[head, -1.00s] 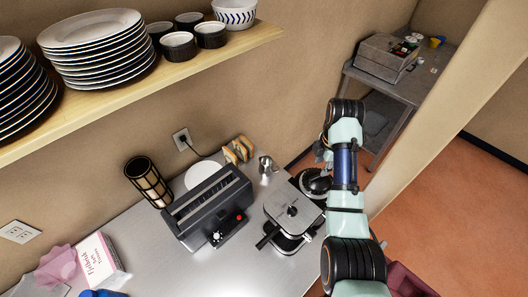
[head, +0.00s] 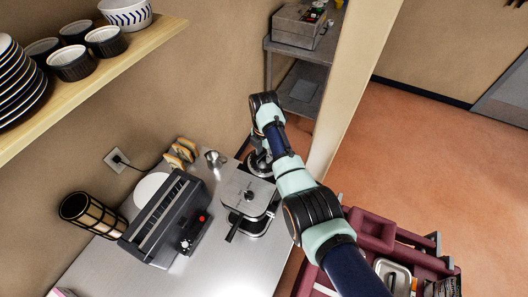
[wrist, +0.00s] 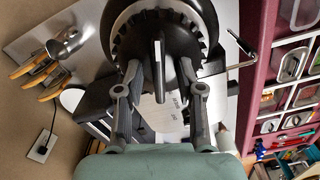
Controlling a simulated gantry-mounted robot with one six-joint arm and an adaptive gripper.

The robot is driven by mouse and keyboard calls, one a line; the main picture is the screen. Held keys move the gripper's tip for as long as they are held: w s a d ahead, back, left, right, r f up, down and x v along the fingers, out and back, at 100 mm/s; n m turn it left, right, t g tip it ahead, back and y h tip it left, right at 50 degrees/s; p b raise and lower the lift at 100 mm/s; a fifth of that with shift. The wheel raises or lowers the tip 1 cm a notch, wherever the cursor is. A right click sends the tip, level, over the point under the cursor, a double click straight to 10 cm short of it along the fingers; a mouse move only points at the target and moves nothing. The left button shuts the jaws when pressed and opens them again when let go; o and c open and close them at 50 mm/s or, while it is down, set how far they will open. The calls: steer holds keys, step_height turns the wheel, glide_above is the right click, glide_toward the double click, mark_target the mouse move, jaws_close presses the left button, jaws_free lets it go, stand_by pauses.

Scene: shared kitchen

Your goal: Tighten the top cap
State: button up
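The top cap (wrist: 135,40) is black and round with a toothed rim and a thin upright fin (wrist: 159,62) across its middle. It fills the top centre of the wrist view. My gripper (wrist: 160,68) has its two grey fingers spread, one on each side of the fin, with gaps showing between them and it. I cannot tell whether the fingertips touch the cap. In the head view, the black round appliance (head: 260,165) stands at the counter's far right end, partly hidden by my arm, and my gripper is hidden there.
A waffle-iron-like grey press (head: 247,192) stands close to the appliance. A black toaster (head: 165,220), a metal pitcher (head: 214,158) and wood-handled items (head: 180,153) lie further left. A maroon cart (head: 374,232) is at lower right; a wall edge (head: 352,90) rises behind.

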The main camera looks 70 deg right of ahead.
jaws_close()
steer(key=shift+r+m, duration=0.1)
steer(key=shift+m, duration=0.3)
steer(key=m+p, duration=0.1)
steer(key=m, duration=0.5)
steer(key=shift+m+p, duration=0.3)
steer(key=m, duration=0.6)
steer(key=shift+m+p, duration=0.3)
stand_by(0.3)
